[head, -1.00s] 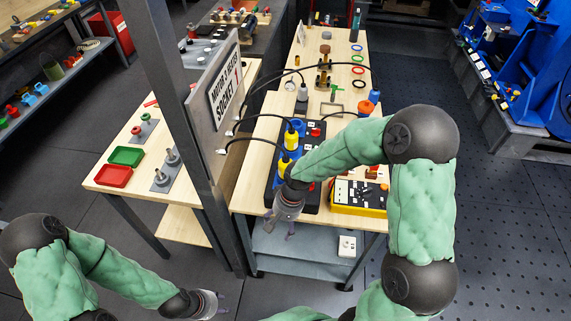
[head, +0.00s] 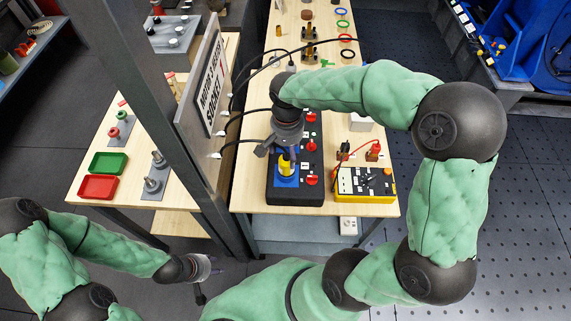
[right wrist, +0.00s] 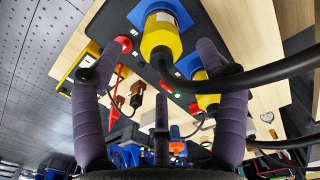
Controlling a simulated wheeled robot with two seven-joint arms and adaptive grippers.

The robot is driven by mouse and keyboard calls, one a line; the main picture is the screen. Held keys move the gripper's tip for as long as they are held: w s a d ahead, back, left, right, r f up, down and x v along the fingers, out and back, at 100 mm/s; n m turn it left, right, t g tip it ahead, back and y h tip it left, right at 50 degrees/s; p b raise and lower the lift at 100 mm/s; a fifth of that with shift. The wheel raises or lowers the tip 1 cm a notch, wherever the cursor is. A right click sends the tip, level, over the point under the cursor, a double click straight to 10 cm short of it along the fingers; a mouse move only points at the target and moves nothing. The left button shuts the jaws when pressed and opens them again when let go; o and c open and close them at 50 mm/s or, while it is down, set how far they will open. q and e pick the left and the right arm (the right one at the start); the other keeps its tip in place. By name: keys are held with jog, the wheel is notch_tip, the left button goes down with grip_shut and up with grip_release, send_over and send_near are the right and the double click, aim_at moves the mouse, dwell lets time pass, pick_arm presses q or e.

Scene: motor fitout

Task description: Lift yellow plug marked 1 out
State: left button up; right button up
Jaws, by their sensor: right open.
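One yellow plug (head: 285,165) stands upright in a blue socket (head: 288,182) at the near end of the black panel (head: 296,196). It also shows large at the top of the right wrist view (right wrist: 160,35), with a black cable. A second yellow plug (right wrist: 207,90) shows beyond it in that view; in the head view my gripper hides it. I cannot read a 1 on either plug. My right gripper (head: 282,150) is open over the panel, its fingers spread either side of the near plug and apart from it. My left gripper (head: 208,269) hangs low at the left, away from the panel.
Red knobs (head: 311,180) line the panel's right side. A yellow meter box (head: 365,182) sits to the right. A sign board (head: 207,85) and grey post (head: 170,110) stand close on the left. Black cables arch over the panel's left side.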

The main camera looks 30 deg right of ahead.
aim_at(287, 161)
jog(key=shift+w+f+b, duration=0.15)
jog(key=shift+f+b, duration=0.4)
jog(key=shift+f, duration=2.65)
jog(key=c, duration=1.3)
